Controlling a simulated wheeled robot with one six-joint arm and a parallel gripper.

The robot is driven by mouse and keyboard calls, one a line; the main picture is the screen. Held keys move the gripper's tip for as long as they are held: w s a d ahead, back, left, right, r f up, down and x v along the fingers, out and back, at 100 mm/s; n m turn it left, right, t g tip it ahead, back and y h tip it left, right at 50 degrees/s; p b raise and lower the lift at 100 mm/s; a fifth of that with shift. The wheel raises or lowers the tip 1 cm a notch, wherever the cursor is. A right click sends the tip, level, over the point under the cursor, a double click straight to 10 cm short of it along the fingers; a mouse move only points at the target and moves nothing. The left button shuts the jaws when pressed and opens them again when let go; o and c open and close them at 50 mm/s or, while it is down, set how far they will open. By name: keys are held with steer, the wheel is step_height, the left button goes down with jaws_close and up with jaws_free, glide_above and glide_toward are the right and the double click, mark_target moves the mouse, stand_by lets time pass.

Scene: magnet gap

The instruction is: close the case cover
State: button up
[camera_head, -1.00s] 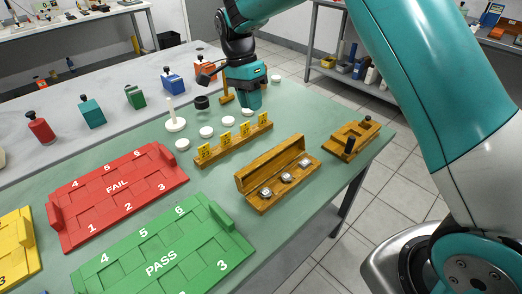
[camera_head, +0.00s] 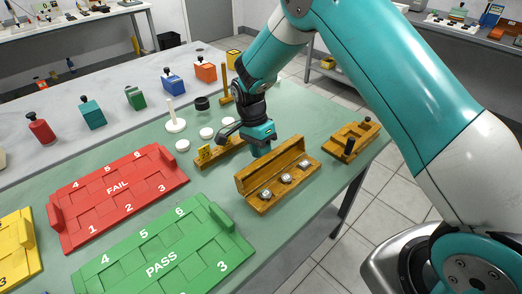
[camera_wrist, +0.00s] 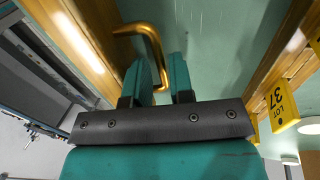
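The wooden case (camera_head: 262,205) stands near the table's right edge, with several small silvery pieces inside. Its cover (camera_head: 270,165) stands raised along the back edge, so the case is open. My gripper (camera_head: 262,152) is low behind the cover, on the side away from the case's inside. In the wrist view the cover's wooden side (camera_wrist: 72,40) runs along the left, with a curved brass handle (camera_wrist: 143,30) on it. My gripper's two teal fingers (camera_wrist: 160,78) are apart, and the handle's end reaches to the gap between them. I cannot tell whether they touch it.
A wooden rack with yellow lot tags (camera_head: 205,154) is close on the gripper's other side; one tag (camera_wrist: 283,105) shows in the wrist view. A wooden block with dark posts (camera_head: 355,138) stands right of the case. Red (camera_head: 118,196) and green (camera_head: 165,250) trays lie left.

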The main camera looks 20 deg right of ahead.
jaws_close()
steer(key=shift+r, duration=0.1)
